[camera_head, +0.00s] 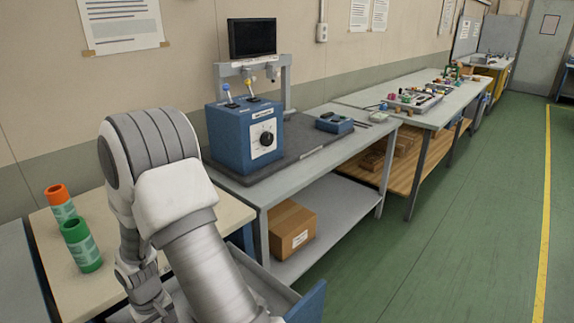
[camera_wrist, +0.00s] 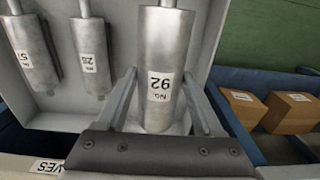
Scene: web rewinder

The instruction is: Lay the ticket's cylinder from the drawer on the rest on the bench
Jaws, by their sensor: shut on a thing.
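In the wrist view my gripper (camera_wrist: 160,79) is shut on a grey metal cylinder (camera_wrist: 163,45) with a white number label. The label is upside down, so its number is hard to read surely. The cylinder is over the open light-grey drawer (camera_wrist: 122,15); whether it touches the drawer floor I cannot tell. Two thinner cylinders, a far-left one (camera_wrist: 35,52) and a middle one (camera_wrist: 89,50), lie in the drawer to the left. No ticket is readable.
An orange sleeve (camera_head: 60,203) and a green sleeve (camera_head: 82,246) stand on the left table. A cardboard box (camera_head: 291,229) sits on the lower shelf. The green floor at right is clear.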

